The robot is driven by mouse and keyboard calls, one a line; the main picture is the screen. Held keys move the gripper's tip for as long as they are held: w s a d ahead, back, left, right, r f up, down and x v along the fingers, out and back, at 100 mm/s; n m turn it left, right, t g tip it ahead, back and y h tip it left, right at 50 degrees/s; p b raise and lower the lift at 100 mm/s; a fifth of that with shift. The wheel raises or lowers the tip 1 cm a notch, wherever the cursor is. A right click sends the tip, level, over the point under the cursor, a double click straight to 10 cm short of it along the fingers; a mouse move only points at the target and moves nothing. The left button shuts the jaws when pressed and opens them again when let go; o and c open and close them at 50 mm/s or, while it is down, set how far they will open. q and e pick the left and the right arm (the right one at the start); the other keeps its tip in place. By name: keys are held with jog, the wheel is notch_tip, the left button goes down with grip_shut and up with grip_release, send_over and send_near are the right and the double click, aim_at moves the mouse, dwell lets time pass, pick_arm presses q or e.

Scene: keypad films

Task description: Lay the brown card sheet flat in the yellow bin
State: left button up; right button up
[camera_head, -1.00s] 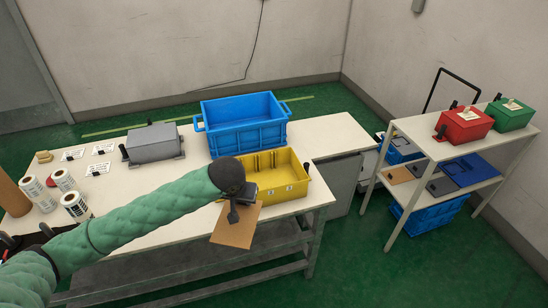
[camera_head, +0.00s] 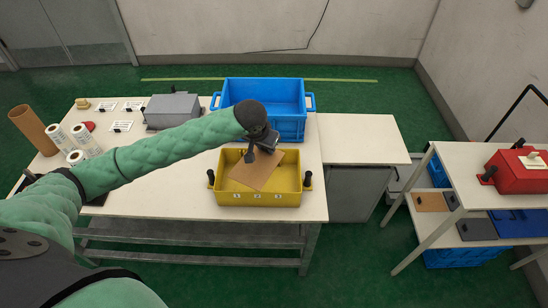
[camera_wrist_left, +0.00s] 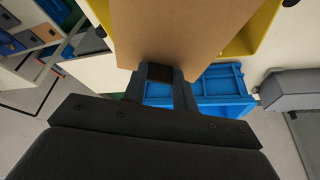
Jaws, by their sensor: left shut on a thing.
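The brown card sheet (camera_head: 257,170) is held by one edge in my left gripper (camera_head: 262,148). In the head view it appears over the yellow bin (camera_head: 259,199), tilted, its far edge at the gripper. I cannot tell whether its lower edge touches the bin. The left wrist view shows the sheet (camera_wrist_left: 180,30) reaching away from the fingers (camera_wrist_left: 160,75), with parts of the yellow bin (camera_wrist_left: 258,25) behind it. The bin stands on the table, its numbered side facing me and a black handle at each end. My right gripper is out of view.
A blue crate (camera_head: 290,125) stands right behind the yellow bin. A grey box (camera_head: 172,109), white label rolls (camera_head: 84,138) and a brown tube (camera_head: 33,129) are on the table's left. A shelf rack with a red box (camera_head: 517,172) stands at right.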

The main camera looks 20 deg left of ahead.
pick_arm(q)
jog(key=f+m, duration=0.1)
jog(key=m, duration=0.1)
jog(key=w+f+m+h+p, duration=0.1)
jog(key=m, duration=0.1)
jog(key=shift+w+d+f+m+g, duration=0.1)
jog(key=shift+w+d+m+g, duration=0.1)
jog(key=shift+m+g, duration=0.15)
jog(key=m, duration=0.1)
jog(key=f+m+g+h, duration=0.1)
jog(key=m, duration=0.1)
jog(key=d+m, duration=0.1)
jog(key=shift+w+f+h, duration=0.3)
jog(key=shift+f, duration=0.05)
notch_tip(320, 180, down, 7)
jog(key=m+g+b, duration=0.1)
jog(key=m, duration=0.3)
jog(key=shift+d+r+h+b, duration=0.2)
jog(key=shift+d+h+b, duration=0.1)
jog(key=shift+h+b, duration=0.1)
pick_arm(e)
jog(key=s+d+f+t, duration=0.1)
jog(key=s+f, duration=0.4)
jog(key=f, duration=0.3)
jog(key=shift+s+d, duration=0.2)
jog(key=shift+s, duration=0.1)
